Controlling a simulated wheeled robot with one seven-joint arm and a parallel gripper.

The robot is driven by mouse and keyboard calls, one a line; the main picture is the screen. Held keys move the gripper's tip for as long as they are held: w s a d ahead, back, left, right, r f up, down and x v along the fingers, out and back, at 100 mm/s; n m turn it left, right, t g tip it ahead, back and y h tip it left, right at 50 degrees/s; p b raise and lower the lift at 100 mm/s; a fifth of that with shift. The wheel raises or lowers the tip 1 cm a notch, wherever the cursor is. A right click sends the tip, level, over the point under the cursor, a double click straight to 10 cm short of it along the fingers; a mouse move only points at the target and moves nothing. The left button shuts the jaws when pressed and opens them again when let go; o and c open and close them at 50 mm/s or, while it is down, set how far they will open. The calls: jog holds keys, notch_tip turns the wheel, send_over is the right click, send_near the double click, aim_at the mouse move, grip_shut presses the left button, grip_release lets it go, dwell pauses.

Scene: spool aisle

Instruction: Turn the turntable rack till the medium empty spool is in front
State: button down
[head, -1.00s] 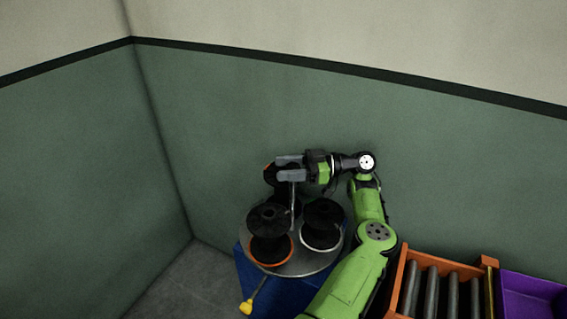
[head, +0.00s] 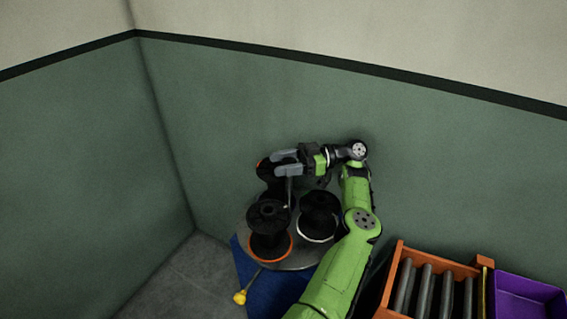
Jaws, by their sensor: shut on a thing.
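The turntable rack is a round grey plate (head: 291,263) on a blue stand (head: 270,293). A black spool with an orange lower rim (head: 268,226) stands at its front left. A black spool with a pale lower rim (head: 318,217) stands to the right. Another dark spool with some orange (head: 266,170) is at the back, partly hidden by my gripper. I cannot tell which spool is the medium empty one. My gripper (head: 284,163) is over the rack, shut on a thin upright grey post (head: 289,192) between the spools. The post's foot is hidden.
A yellow knob on a rod (head: 240,297) sticks out at the rack's front left. An orange crate with grey rollers (head: 388,285) and a purple bin (head: 525,285) are to the right. Green walls stand close behind and left. Grey floor (head: 175,285) is clear at the left.

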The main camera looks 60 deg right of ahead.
jog(key=shift+r, duration=0.1)
jog(key=shift+c, duration=2.4)
grip_release()
notch_tip(320, 180, up, 10)
jog(key=shift+f+p, duration=0.1)
jog(key=shift+p, duration=0.85)
